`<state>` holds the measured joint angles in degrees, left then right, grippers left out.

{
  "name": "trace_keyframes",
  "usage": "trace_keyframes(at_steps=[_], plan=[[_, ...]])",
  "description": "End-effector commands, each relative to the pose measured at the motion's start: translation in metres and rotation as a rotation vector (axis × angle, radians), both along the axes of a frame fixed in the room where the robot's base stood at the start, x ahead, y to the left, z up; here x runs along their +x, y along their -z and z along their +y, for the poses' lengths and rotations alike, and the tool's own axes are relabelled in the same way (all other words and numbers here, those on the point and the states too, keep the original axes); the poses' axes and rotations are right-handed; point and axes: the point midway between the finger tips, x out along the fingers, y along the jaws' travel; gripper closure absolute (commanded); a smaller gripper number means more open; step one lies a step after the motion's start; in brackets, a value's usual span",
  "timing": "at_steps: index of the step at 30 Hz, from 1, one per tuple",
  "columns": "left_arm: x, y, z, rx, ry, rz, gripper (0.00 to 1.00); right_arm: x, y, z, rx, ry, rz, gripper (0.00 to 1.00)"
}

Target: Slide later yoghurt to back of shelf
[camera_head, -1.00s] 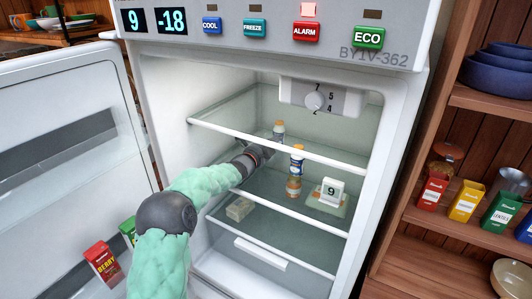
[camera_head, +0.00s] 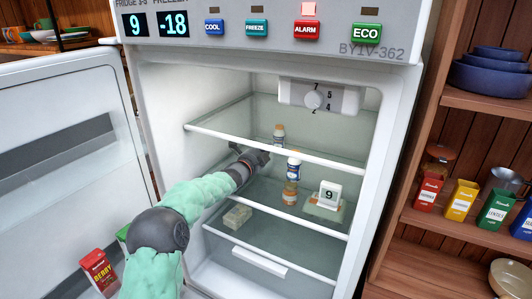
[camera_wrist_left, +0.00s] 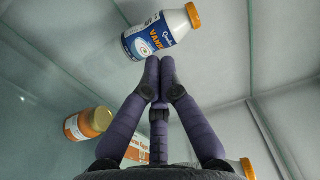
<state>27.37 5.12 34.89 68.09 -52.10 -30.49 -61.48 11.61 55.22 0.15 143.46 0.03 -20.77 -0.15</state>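A yoghurt bottle (camera_head: 294,166) with a blue and white label stands on the fridge's middle glass shelf. In the left wrist view this bottle (camera_wrist_left: 155,35) has an orange cap and lies just beyond my fingertips; contact is unclear. A second bottle (camera_head: 279,135) stands farther back. My left gripper (camera_head: 264,155) reaches into the fridge, left of the front bottle. Its fingers (camera_wrist_left: 159,75) are together, with nothing between them. My right gripper is out of view.
The upper shelf's front rail (camera_head: 250,142) runs above my left gripper. The open fridge door (camera_head: 60,200) is at the left.

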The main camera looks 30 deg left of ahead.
Motion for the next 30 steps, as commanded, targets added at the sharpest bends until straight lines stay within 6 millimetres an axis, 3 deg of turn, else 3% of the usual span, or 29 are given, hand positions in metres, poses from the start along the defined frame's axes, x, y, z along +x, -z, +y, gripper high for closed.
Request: trace_keyframes(at_steps=[21,30], plan=[[-0.089,0.000,-0.007,0.000,0.000,0.002,1.00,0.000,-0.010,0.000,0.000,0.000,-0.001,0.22],[-0.100,0.001,-0.008,-0.001,0.001,0.002,1.00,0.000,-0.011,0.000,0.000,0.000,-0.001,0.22]])
